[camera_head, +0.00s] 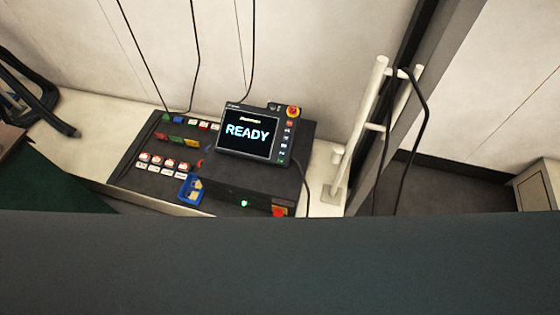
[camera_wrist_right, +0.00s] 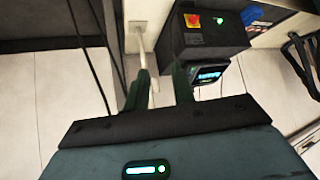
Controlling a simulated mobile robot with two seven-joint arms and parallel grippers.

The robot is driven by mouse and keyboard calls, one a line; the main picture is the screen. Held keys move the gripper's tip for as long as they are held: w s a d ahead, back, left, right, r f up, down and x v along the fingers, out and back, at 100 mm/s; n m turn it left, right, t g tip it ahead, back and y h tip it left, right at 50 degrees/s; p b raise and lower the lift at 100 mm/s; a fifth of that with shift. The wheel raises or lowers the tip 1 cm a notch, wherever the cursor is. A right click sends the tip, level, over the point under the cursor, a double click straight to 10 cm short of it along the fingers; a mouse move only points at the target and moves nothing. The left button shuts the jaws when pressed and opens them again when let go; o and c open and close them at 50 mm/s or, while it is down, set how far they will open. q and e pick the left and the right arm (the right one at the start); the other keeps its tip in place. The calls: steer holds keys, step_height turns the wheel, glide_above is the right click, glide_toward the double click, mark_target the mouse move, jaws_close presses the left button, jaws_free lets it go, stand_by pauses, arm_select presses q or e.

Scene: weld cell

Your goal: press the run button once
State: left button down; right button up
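A pendant (camera_head: 250,132) with a screen reading READY stands on a black control box (camera_head: 240,185) on the bench. A column of small buttons (camera_head: 286,135) runs down its right side, with a green one (camera_head: 281,161) near the bottom and a red knob (camera_head: 293,111) on top. A green light or button (camera_head: 244,203) glows on the box front; labels are too small to tell which is the run button. In the right wrist view my right gripper (camera_wrist_right: 162,67) is open and empty, its fingers pointing toward the box, apart from the pendant (camera_wrist_right: 208,76). My left gripper is not in view.
A dark surface fills the bottom of the head view.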

jaws_close()
steer(key=shift+d, duration=0.1)
stand_by(1.3)
